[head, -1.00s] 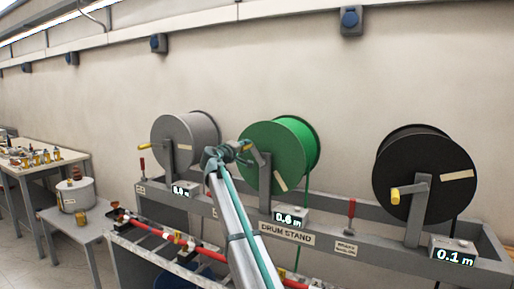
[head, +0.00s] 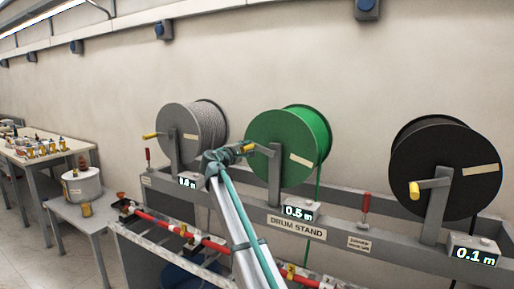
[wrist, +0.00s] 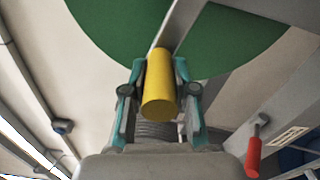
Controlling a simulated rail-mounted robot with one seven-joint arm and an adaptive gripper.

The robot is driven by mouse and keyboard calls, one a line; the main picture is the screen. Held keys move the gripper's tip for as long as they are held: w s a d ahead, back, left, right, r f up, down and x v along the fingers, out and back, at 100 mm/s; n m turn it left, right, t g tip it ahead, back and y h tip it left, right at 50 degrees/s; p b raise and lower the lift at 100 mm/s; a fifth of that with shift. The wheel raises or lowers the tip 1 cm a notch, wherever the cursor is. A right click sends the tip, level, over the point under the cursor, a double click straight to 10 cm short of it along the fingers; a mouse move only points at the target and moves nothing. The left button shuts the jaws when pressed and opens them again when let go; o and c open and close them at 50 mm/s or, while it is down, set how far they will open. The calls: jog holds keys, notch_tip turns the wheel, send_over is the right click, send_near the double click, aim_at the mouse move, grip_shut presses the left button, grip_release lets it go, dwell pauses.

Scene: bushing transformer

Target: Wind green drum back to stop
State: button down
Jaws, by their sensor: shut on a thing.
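The green drum (head: 285,150) stands in the middle of the drum stand (head: 340,238), and its green face also fills the top of the wrist view (wrist: 110,30). Its crank has a yellow handle, seen in the wrist view (wrist: 159,85), on a grey arm. My gripper (head: 238,152) is shut on this yellow handle, with one finger on each side of it. The handle points to the left of the drum's middle in the head view. The meter (head: 299,212) below the green drum reads 0.5 m.
A grey drum (head: 180,135) is to the left and a black drum (head: 435,170) to the right, each with its own yellow-handled crank. A red-handled lever (head: 365,203) stands right of the green drum. A side table (head: 85,214) is at left.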

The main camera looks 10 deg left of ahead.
jog(key=shift+s+f, duration=0.1)
jog(key=shift+f, duration=0.25)
jog(key=c, duration=1.3)
grip_release()
jog(key=shift+d, duration=0.1)
jog(key=o, duration=0.4)
jog(key=shift+r, duration=0.15)
jog(key=v, duration=1.2)
